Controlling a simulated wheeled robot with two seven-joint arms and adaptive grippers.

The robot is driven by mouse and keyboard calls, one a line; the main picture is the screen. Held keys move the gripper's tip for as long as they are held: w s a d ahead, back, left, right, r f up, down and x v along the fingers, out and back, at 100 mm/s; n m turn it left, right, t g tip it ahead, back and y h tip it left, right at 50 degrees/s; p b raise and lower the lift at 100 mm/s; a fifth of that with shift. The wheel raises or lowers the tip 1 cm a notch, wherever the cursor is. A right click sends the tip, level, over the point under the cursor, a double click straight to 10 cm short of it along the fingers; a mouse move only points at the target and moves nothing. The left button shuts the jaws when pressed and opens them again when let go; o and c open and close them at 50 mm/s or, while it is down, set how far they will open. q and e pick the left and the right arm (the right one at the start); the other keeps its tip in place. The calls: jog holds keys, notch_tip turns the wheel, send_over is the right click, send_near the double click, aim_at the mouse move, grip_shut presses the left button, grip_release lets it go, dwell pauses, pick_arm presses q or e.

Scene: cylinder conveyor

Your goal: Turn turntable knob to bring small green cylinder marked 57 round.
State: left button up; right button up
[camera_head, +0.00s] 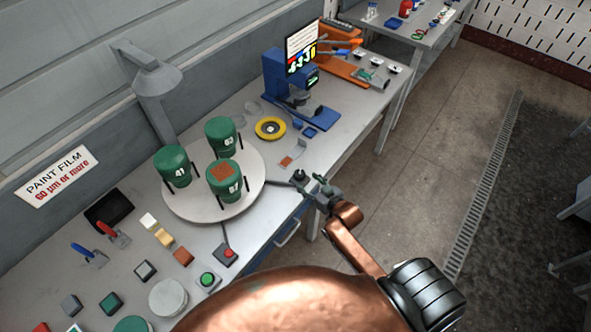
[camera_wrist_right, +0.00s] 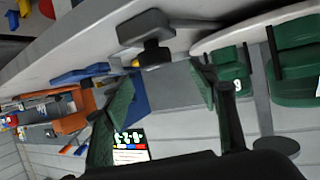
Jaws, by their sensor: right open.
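Three green cylinders stand on the round pale turntable (camera_head: 185,212). The front one (camera_head: 224,183), with a brown patch on top, seems marked 57. One at left (camera_head: 174,166) reads 41, and one at the back (camera_head: 220,136) looks like 63. A dark knob (camera_head: 299,175) sits at the end of a rod on the turntable's right side. In the wrist view a dark knob (camera_wrist_right: 145,27) shows above my fingers. My right gripper (camera_head: 320,188) is open and empty, close beside the knob; contact cannot be told. My left gripper is out of view.
A yellow ring (camera_head: 270,128) and a blue stand (camera_head: 285,85) with a screen are behind. Small blocks, a red button (camera_head: 228,253) and a green button (camera_head: 207,280) lie in front. Floor is open at right.

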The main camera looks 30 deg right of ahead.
aim_at(301, 175)
jog(key=shift+w+d+f, duration=0.25)
jog(key=shift+w+d, duration=0.05)
jog(key=shift+w, duration=0.35)
jog(key=shift+x, duration=3.1)
jog(key=shift+c, duration=0.6)
jog(key=c, duration=1)
jog(key=shift+c, duration=0.2)
jog(key=shift+r, duration=0.1)
jog(key=shift+n+y, duration=0.4)
